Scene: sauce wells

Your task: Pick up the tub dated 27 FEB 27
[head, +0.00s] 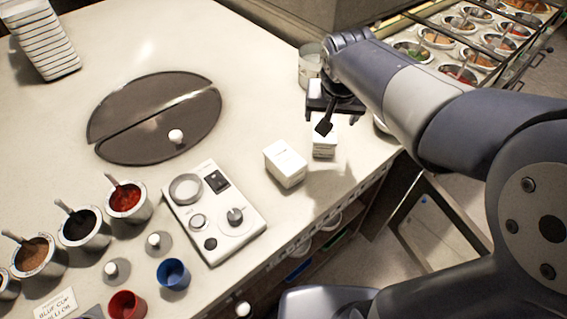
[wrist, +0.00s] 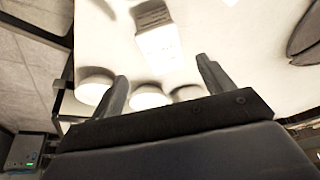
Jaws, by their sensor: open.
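Two white box-like tubs stand near the counter's right edge in the head view: a left one (head: 285,164) and a right one (head: 324,148). Small print shows on them, but I cannot read a date on either. My gripper (head: 325,124) is open and hangs over the right tub, partly hiding it.
Several round white pots (wrist: 148,97) stand near the fingers in the wrist view. A clear-walled container (head: 309,62) is behind my gripper. A control panel (head: 214,212) lies left of the tubs. Sauce wells (head: 82,229) line the lower left. Counter between lid (head: 155,117) and tubs is clear.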

